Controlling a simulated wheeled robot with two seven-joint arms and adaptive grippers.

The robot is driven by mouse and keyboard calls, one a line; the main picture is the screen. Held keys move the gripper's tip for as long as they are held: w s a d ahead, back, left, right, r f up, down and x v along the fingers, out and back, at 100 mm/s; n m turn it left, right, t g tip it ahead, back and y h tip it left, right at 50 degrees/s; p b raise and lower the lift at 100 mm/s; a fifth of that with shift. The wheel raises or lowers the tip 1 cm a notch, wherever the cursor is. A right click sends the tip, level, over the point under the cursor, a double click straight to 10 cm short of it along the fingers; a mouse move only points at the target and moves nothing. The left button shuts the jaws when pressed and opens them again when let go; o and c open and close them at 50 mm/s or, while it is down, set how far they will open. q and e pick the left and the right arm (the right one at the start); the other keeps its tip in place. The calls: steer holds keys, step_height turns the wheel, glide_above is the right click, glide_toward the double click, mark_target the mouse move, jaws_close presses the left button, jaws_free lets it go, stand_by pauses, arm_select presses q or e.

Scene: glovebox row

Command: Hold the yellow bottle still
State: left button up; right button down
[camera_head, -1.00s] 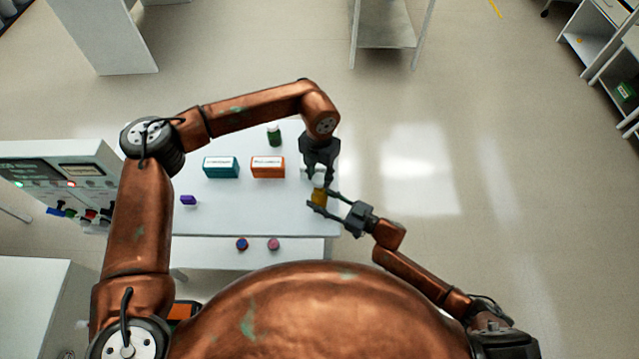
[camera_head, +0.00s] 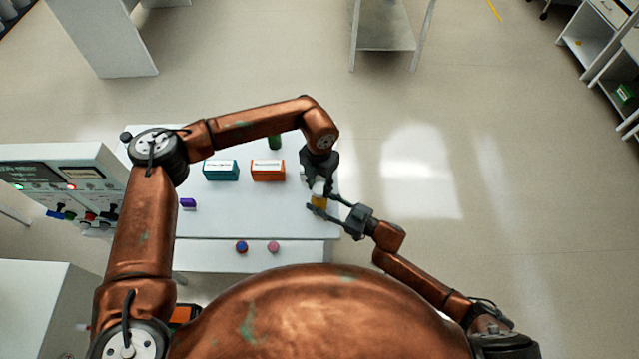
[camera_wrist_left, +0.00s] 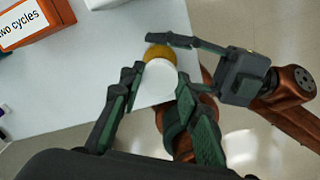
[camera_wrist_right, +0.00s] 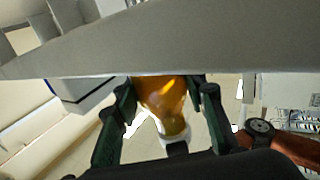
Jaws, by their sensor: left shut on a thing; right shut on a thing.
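The yellow bottle (camera_head: 319,202) stands near the right edge of the white table, with a white cap (camera_wrist_left: 155,82) on top. In the right wrist view the amber bottle (camera_wrist_right: 162,98) shows upside down between the fingers. My right gripper (camera_head: 322,202) is shut on its body from the right. My left gripper (camera_head: 319,188) reaches in from the far side and is shut on the white cap; in the left wrist view its fingers (camera_wrist_left: 158,84) lie on either side of the cap. The arms partly hide the bottle in the head view.
A teal box (camera_head: 221,170), an orange box (camera_head: 268,170) and a green bottle (camera_head: 274,142) stand left of the grippers. A small purple item (camera_head: 188,203) lies farther left. Blue (camera_head: 242,246) and pink (camera_head: 273,246) round items sit at the front. An instrument panel (camera_head: 70,190) is at left.

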arm_select(q)
steer(key=shift+f, duration=0.3)
steer(key=shift+f, duration=0.6)
stand_by(0.4)
